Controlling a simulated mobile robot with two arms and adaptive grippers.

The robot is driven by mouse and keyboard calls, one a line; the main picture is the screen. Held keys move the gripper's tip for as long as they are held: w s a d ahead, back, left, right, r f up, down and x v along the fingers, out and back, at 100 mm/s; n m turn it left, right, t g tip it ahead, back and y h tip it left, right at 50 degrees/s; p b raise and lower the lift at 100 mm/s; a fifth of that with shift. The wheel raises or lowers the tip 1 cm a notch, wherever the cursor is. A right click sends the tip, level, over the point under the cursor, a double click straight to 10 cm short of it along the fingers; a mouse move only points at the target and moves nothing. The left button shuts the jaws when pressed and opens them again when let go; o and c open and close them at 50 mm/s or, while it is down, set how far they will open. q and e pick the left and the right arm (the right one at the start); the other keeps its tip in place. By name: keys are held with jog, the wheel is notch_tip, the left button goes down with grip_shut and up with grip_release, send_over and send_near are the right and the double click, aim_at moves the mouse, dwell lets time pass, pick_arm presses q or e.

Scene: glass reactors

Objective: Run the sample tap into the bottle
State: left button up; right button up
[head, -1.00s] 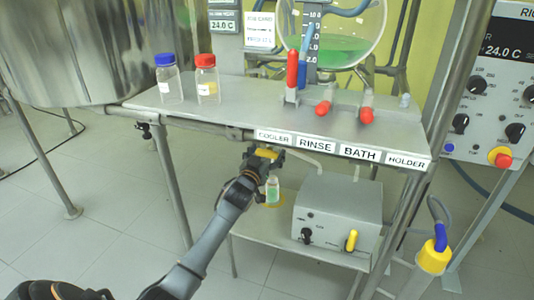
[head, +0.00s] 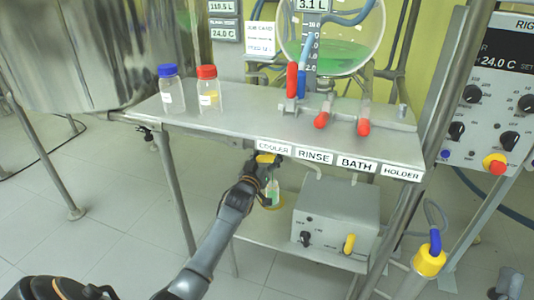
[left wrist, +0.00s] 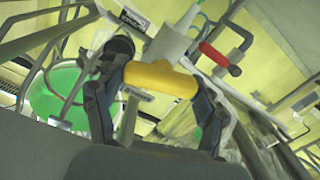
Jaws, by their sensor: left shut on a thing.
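My left gripper (head: 268,165) is at the front edge of the bench, under the COOLER label. It is shut on the yellow tap handle (head: 265,158). In the left wrist view the yellow handle (left wrist: 160,78) lies across between the two dark fingers (left wrist: 152,90). A small clear bottle (head: 273,191) with something green in it stands below on the lower shelf, on a yellow patch. The gripper partly hides the bottle, and I cannot tell its fill level or see any stream.
A blue-capped bottle (head: 171,93) and a red-capped bottle (head: 208,92) stand on the bench (head: 240,115). Red-handled valves (head: 321,120) sit further right. A grey box (head: 333,218) with a yellow switch is right of the small bottle. A green-filled glass vessel (head: 338,50) stands behind.

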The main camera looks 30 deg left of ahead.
pick_arm(q)
jog(key=n+p, duration=0.2)
jog(key=shift+n, duration=0.3)
jog(key=shift+a, duration=0.1)
pick_arm(e)
jog(key=w+f+g+h, duration=0.2)
jog(key=w+f+g, duration=0.4)
jog(key=f, duration=0.3)
jog(key=shift+w+a+g+h, duration=0.2)
jog(key=shift+w+g+h, duration=0.1)
jog(key=shift+g, duration=0.1)
pick_arm(q)
jog(key=o, duration=1.2)
jog(key=v, duration=1.2)
jog(key=shift+f, duration=0.1)
